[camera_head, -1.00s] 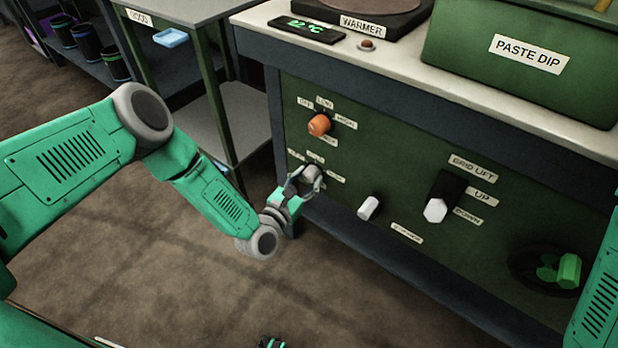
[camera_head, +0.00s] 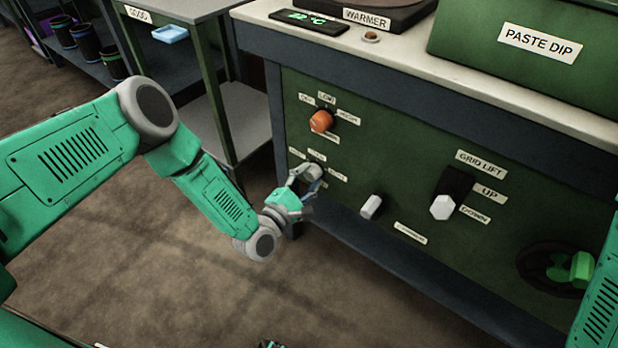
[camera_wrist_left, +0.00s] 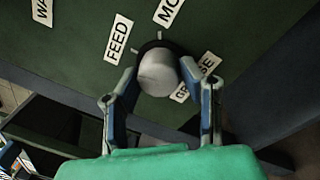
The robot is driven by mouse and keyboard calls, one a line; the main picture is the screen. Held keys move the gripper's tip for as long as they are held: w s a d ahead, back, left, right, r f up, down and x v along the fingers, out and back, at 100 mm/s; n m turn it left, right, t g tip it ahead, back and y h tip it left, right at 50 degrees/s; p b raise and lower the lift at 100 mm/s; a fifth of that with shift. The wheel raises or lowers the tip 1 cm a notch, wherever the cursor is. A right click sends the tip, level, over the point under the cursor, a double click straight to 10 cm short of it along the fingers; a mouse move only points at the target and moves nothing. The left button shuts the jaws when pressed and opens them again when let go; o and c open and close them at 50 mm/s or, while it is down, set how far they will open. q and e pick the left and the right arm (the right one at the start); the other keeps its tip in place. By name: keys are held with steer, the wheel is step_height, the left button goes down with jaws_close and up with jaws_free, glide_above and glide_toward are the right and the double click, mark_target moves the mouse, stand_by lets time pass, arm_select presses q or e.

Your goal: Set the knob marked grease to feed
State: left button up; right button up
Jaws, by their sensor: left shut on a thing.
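The grease knob (camera_wrist_left: 158,72) is a grey round knob on the green panel in the left wrist view, beside the GREASE label (camera_wrist_left: 195,77). The FEED label (camera_wrist_left: 118,38) is to its left, and a partly cut label starting with MO (camera_wrist_left: 168,12) is above it. My left gripper (camera_wrist_left: 160,92) has a finger on each side of the knob and is shut on it. In the head view the knob (camera_head: 312,172) is low on the panel's left, partly covered by my left gripper (camera_head: 303,184). Where the knob points is not clear.
An orange knob (camera_head: 321,121) is just above the grease knob. A white knob (camera_head: 371,206), the grid lift switch (camera_head: 443,207) and a green handle (camera_head: 578,268) are to the right. A grey side table (camera_head: 180,10) stands left. The floor in front is clear.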

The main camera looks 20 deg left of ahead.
arm_select(q)
steer(key=shift+d+m, duration=0.1)
steer(key=shift+m, duration=1.2)
steer(key=o, duration=1.1)
steer(key=shift+d, duration=0.1)
steer(key=shift+o, duration=0.2)
steer(key=v, duration=1.2)
steer(key=shift+f, duration=0.2)
